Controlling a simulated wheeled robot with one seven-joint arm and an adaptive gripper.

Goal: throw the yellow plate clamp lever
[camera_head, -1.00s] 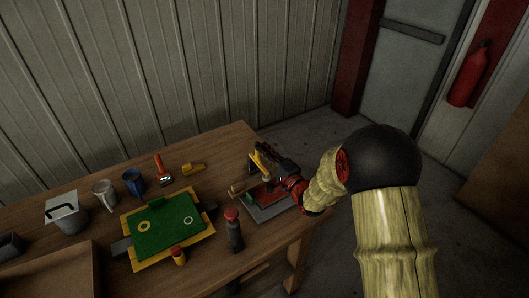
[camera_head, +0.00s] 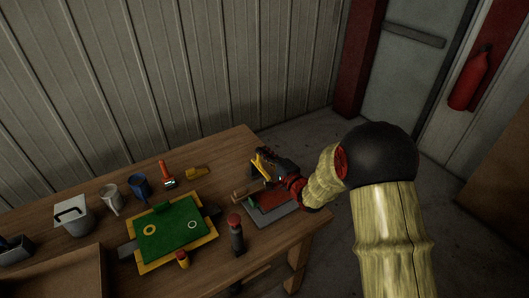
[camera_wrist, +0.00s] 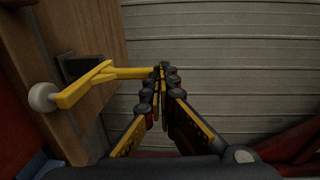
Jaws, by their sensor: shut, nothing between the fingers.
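The yellow plate clamp lever (camera_wrist: 95,78) shows in the wrist view as a bent yellow bar with a white knob (camera_wrist: 42,97) at its left. Its right end meets or passes right beside the tips of my gripper (camera_wrist: 163,74); I cannot tell whether they touch. My gripper is shut and empty. In the head view, my gripper (camera_head: 266,155) is above the grey fixture (camera_head: 274,215) at the table's right end, with the yellow lever (camera_head: 260,164) beside it. The gripper and arm partly hide the fixture.
A green board with a yellow border (camera_head: 172,228) lies left of the fixture. A dark red-capped bottle (camera_head: 237,238) stands between them. A ribbed wall (camera_head: 160,70) rises behind the table.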

